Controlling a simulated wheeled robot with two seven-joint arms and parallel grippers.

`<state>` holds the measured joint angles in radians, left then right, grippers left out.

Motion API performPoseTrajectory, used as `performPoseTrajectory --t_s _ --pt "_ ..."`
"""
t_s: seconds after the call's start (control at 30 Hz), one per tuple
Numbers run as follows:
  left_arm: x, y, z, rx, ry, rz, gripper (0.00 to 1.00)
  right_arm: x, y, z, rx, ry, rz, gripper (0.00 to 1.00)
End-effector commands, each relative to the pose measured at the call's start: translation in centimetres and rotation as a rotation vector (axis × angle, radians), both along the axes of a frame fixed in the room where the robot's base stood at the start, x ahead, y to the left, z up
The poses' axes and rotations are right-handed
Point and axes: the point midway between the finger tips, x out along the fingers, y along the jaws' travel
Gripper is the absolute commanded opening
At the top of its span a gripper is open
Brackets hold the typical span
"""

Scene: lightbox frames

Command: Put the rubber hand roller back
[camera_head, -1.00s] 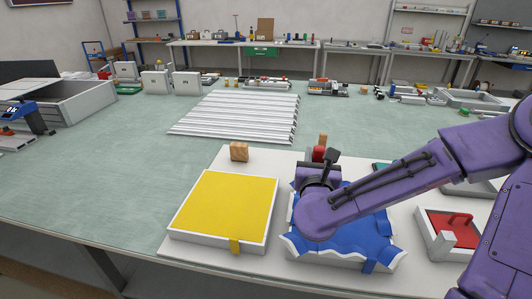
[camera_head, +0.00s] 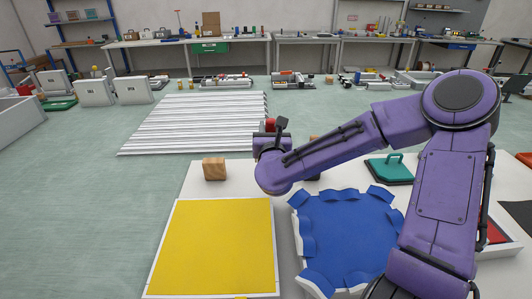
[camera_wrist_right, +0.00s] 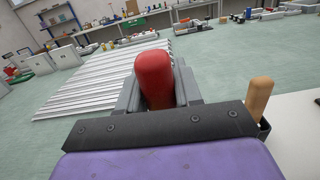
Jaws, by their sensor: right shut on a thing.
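My right gripper (camera_wrist_right: 158,88) is shut on the red handle of the hand roller (camera_wrist_right: 154,76), seen between the two grey fingers in the right wrist view. In the head view the red handle (camera_head: 270,125) shows just above my wrist, which hides the rest of the gripper. The roller's working end is hidden in both views. The gripper is above the far side of the white board (camera_head: 238,185), right of a wooden block (camera_head: 214,169). A wooden handle (camera_wrist_right: 259,98) stands to its right in the wrist view. My left gripper is out of view.
A yellow panel in a white frame (camera_head: 215,245) and a frame draped with blue sheet (camera_head: 350,235) lie in front. A teal handled tool (camera_head: 390,168) is at right. Ribbed metal strips (camera_head: 195,122) lie behind. The green table (camera_head: 80,200) is clear at left.

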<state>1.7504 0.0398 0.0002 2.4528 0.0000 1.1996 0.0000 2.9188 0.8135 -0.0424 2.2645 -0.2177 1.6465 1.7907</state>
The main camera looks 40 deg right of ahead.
Motion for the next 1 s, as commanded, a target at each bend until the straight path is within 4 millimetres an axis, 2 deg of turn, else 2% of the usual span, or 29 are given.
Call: performPoseTrajectory --t_s 0.03,0.2,0.33,0.5,0.83,0.87,0.9,0.93,1.0 --pt "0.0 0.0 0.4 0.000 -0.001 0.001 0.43 1.0 -0.6 -1.7 -0.001 0.025 -0.002 0.00" --pt "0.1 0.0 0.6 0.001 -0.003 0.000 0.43 3.7 -2.0 -4.7 -0.001 0.033 0.001 0.00" --pt "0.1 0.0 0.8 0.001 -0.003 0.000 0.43 4.5 -2.7 -5.9 -0.001 0.035 0.000 0.00" --pt "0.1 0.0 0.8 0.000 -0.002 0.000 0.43 4.4 -2.8 -8.7 -0.002 0.034 0.000 0.00" --pt "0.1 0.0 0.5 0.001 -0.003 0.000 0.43 4.6 -2.8 -9.4 0.000 0.033 -0.001 0.00" --pt "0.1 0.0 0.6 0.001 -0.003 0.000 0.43 4.6 -2.8 -9.4 0.000 0.034 -0.001 0.41" --pt "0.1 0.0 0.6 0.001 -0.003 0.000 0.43 4.6 -2.8 -9.3 0.000 0.034 -0.001 0.54" --pt "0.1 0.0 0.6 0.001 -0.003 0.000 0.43 4.6 -2.8 -9.3 0.000 0.034 -0.001 0.60" --pt "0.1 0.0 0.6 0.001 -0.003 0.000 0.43 4.6 -2.8 -9.3 0.000 0.034 -0.001 0.60"
